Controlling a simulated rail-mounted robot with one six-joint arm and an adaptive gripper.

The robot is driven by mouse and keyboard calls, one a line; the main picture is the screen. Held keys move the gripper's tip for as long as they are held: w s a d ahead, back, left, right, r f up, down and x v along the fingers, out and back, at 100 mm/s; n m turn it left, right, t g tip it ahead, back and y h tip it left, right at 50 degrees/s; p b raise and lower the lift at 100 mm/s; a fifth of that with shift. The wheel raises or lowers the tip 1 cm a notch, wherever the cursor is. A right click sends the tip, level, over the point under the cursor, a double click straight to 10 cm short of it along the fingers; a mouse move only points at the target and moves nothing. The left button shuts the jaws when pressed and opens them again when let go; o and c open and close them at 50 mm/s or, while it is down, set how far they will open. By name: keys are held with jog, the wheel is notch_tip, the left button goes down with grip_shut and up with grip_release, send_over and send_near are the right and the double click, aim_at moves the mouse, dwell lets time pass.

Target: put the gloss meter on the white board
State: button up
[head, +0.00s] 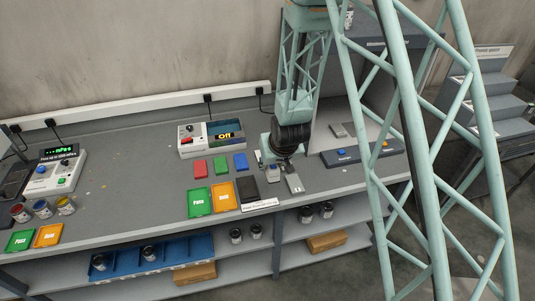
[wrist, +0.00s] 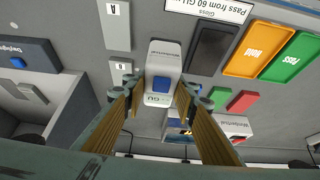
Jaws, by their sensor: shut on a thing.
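The gloss meter (wrist: 162,62) is a small pale device with a blue patch and "GU" on it. It sits between the two fingers of my gripper (wrist: 158,98), which is shut on it. In the head view the meter (head: 273,175) shows just below my gripper (head: 283,160), close to the bench top; I cannot tell whether it touches the bench. A pale board marked A (wrist: 117,28) lies beside it, and also shows in the head view (head: 294,184). A second pale board (wrist: 121,73) is partly hidden by a finger. Which one is the white board is unclear.
A dark card (head: 247,188), an orange tray (head: 224,197) and a green tray (head: 200,201) lie left of the meter. Red, green and blue blocks (head: 220,164) lie behind them. A grey booth (head: 350,107) with a dark front strip stands right.

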jog(key=shift+w+d, duration=0.1)
jog(key=shift+w, duration=0.25)
jog(key=w+a+p, duration=0.1)
jog(key=w, duration=0.4)
jog(key=w+a+f+p, duration=0.1)
jog(key=w+a, duration=0.1)
jog(key=w, duration=0.3)
jog(key=w+a+p, duration=0.1)
jog(key=w, duration=0.4)
jog(key=shift+w+a+f, duration=0.2)
jog(key=shift+f, duration=0.05)
jog(key=shift+f, duration=0.15)
jog(key=shift+f+p, duration=0.4)
jog(key=shift+f, duration=1.2)
jog(key=shift+f, duration=0.2)
jog(key=o, duration=1.1)
jog(key=shift+c, duration=0.2)
jog(key=shift+r, duration=0.25)
